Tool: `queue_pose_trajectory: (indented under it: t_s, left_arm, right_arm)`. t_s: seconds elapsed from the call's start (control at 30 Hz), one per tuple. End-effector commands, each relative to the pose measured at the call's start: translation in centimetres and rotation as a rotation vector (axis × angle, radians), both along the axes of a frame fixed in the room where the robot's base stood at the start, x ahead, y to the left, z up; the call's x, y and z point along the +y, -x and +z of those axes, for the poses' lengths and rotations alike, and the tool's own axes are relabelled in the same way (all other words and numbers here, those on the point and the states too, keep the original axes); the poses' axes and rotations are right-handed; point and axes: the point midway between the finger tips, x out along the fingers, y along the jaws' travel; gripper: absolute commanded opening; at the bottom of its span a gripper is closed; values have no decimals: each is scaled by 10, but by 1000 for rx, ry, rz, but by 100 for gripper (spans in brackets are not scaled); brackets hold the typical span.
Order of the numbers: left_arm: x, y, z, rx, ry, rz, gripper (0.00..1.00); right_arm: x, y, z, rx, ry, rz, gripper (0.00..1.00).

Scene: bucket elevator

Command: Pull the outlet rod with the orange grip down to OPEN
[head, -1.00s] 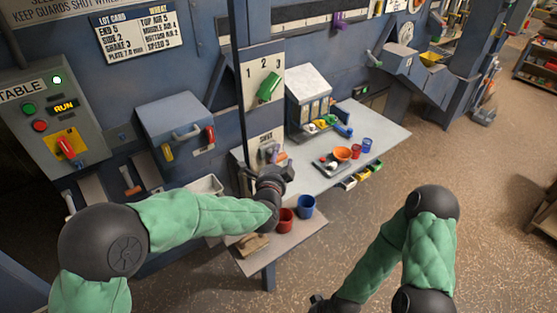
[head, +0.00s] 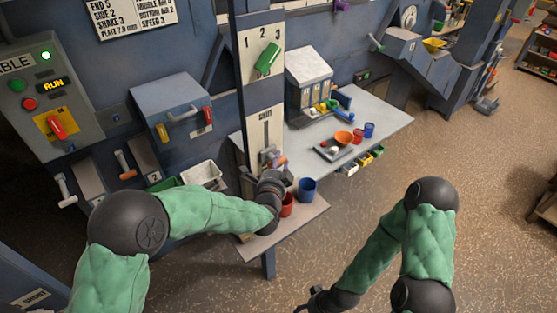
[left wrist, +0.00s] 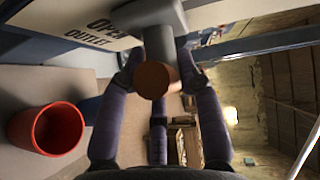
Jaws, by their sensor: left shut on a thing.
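The outlet panel (head: 261,128) on the blue post has a SHUT label at its top and a vertical slot below it. The outlet rod's orange grip (head: 280,160) is low on this panel, well below SHUT. My left gripper (head: 272,166) is shut on the grip, and its wrist hides part of it. The OPEN OUTLET label (left wrist: 93,28) is close beside the rod there. My right gripper (head: 318,299) is low in the head view, away from the panel.
A red cup (head: 287,204) and a blue cup (head: 307,190) stand on the small shelf (head: 290,228) close to my left wrist. The red cup also shows in the left wrist view (left wrist: 47,130). A grey table (head: 385,122) with a tray and bins lies behind. Floor at right is open.

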Motion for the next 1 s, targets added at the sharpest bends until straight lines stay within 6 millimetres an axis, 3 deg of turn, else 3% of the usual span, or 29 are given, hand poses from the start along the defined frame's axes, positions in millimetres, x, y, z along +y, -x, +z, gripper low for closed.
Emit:
queue_pose_trajectory:
  t_s: [0.3,0.33,0.4,0.77,1.0]
  left_arm:
    - [1,2,-8,14,1,0,0]
    - [1,2,-8,14,1,0,43]
    - [1,2,-8,14,1,0,61]
    - [0,2,-4,7,0,0,61]
    - [4,26,-1,7,0,-1,61]
  right_arm:
    - [0,0,0,-1,0,0,60]
    - [0,0,0,-1,0,0,60]
    - [0,0,0,-1,0,0,60]
    - [0,0,0,-1,0,0,60]
    - [0,0,0,-1,0,0,60]
